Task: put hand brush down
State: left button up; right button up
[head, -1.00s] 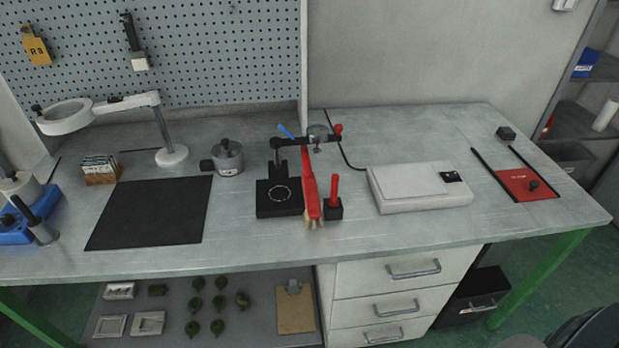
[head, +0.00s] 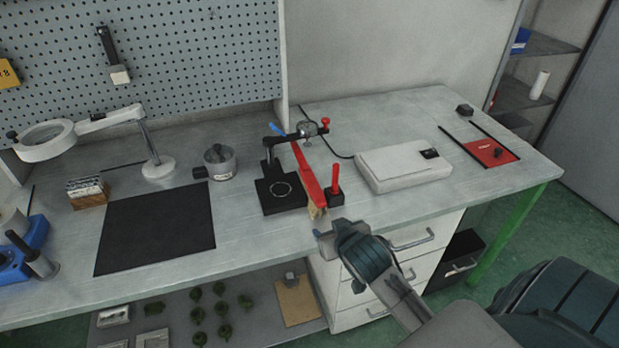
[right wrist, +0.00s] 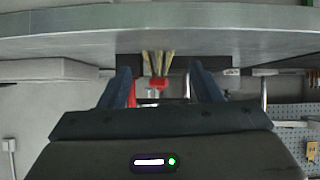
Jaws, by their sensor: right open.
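The hand brush (head: 311,184) has a red body and pale bristles. It lies on the bench beside the black base of the gauge stand (head: 283,196), its bristle end near the front edge. My right gripper (head: 326,238) is open and empty at the bench's front edge, just in front of the bristle end. In the right wrist view the brush's red end and bristles (right wrist: 158,62) show between and beyond the spread fingers (right wrist: 163,88); that view looks upside down. My left gripper is not in view.
A red-handled tool in a black block (head: 335,190) stands right next to the brush. A white box (head: 403,170) is further right, and a black mat (head: 155,230) is left. Drawers (head: 345,290) are under the bench. Bare bench lies between the mat and stand.

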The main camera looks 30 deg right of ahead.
jog(key=t, duration=0.2)
send_near(312, 182)
jog(key=w, duration=0.1)
jog(key=w+f, duration=0.1)
jog(key=w, duration=0.1)
jog(key=shift+d+f+m+p, duration=0.2)
jog(key=shift+f+m+p, duration=0.1)
jog(key=shift+m, duration=0.1)
jog(key=p+x, duration=0.1)
jog(key=x, duration=0.3)
jog(key=shift+w+d, duration=0.2)
jog(key=shift+w, duration=0.15)
jog(key=shift+w+d+f, duration=0.1)
jog(key=shift+w+f, duration=0.2)
jog(key=shift+w, duration=0.1)
jog(key=shift+r, duration=0.1)
jog(key=c, duration=1.2)
